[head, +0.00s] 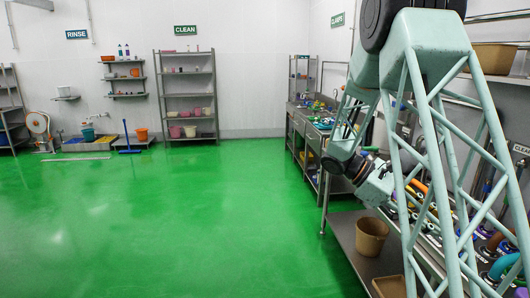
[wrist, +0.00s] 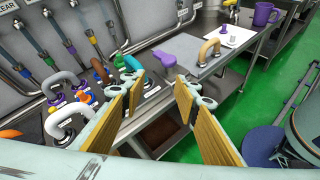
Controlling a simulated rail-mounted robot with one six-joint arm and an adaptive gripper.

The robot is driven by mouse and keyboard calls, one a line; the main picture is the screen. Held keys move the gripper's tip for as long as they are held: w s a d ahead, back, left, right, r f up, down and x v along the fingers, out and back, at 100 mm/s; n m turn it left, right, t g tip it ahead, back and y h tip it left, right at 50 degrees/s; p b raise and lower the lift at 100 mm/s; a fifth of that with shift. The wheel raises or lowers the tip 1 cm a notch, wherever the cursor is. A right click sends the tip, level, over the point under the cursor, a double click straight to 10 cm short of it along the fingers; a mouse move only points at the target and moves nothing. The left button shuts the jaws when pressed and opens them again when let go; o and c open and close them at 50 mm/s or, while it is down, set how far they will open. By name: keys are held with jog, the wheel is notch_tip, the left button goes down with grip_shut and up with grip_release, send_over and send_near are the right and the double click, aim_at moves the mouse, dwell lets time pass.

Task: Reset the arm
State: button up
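My gripper (wrist: 160,90) shows in the wrist view with its two yellow-padded fingers spread apart. Nothing is between the fingers. It hangs over the steel counter, close to a row of looped hose handles. A white handle (wrist: 62,128) and a grey handle (wrist: 66,82) stand at its left. In the head view my pale green arm fills the right side and is folded, with its wrist low beside the counter. The gripper itself cannot be made out there.
A brown bin (head: 371,236) stands on the lower shelf. A purple mug (wrist: 264,14), a tan handle (wrist: 208,52) and a purple paddle (wrist: 166,57) lie along the worktop. A blue round lid (wrist: 264,143) is at the right. The green floor (head: 190,215) is wide and clear.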

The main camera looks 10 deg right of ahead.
jog(key=s+a+r+m+t+y, duration=0.2)
jog(key=s+a+r+t+y, duration=0.1)
jog(key=s+a, duration=0.6)
jog(key=s+a+r+m+t+y, duration=0.2)
jog(key=s+a+r+t, duration=0.3)
jog(key=a, duration=1.2)
jog(key=s+a+r+m+t+y, duration=0.2)
jog(key=s+a+r+y, duration=0.3)
jog(key=s+a, duration=0.8)
jog(key=shift+a+m+t, duration=0.4)
jog(key=shift+t, duration=0.5)
jog(key=shift+s, duration=0.15)
